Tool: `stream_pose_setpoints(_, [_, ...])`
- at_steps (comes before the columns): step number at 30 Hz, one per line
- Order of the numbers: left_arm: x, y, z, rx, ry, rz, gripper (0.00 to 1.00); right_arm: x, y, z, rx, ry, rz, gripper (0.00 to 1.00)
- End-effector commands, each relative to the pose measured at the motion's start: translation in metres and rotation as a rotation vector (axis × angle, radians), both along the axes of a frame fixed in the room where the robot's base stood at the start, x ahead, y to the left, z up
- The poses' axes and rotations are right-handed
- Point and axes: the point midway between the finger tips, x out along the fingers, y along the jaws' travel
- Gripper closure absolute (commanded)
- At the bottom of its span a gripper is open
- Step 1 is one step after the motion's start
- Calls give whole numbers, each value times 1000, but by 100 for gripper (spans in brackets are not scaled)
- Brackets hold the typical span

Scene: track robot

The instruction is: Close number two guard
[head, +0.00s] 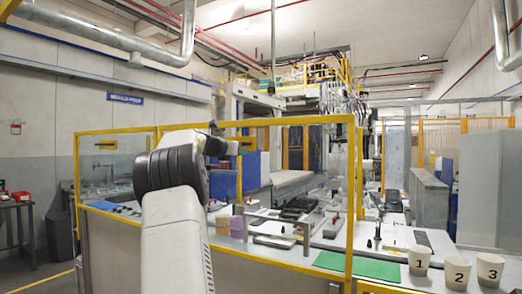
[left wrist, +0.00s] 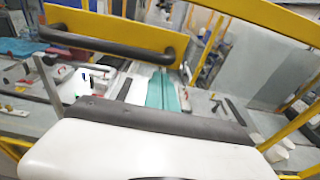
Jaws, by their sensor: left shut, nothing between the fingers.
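A yellow-framed guard with clear panels (head: 300,121) stands across the front of the work area in the head view. I see no number on it. My left arm reaches up in front of it, and my left gripper (head: 222,146) is a small dark shape beyond the black wrist joint, shut and empty. In the left wrist view a yellow plate (left wrist: 75,21) carries a black bar handle (left wrist: 120,42), a little beyond my white and dark wrist housing. The fingertips are hidden there, so I cannot tell whether they touch the handle. My right gripper is not in view.
White cups marked 1 (head: 420,261), 2 (head: 457,272) and 3 (head: 489,269) stand at the front right. A dark side table (head: 18,205) stands at the left.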

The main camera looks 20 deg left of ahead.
Motion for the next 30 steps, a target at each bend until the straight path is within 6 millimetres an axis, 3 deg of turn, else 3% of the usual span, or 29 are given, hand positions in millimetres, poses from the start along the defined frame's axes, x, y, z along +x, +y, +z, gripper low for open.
stream_pose_setpoints(3, [16,-3,-27,-4,12,-6,100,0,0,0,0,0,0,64])
stream_pose_setpoints(6, [-12,1,-18,0,10,-1,100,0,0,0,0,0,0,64])
stream_pose_setpoints(15, [-68,5,-13,0,14,-4,100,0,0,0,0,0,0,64])
stream_pose_setpoints(25, [-85,6,-12,0,15,-8,100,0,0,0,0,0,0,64])
stream_pose_setpoints(28, [-85,-7,-13,38,26,-29,100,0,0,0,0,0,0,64])
stream_pose_setpoints(30, [-88,-31,-18,118,50,-70,100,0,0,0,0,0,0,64])
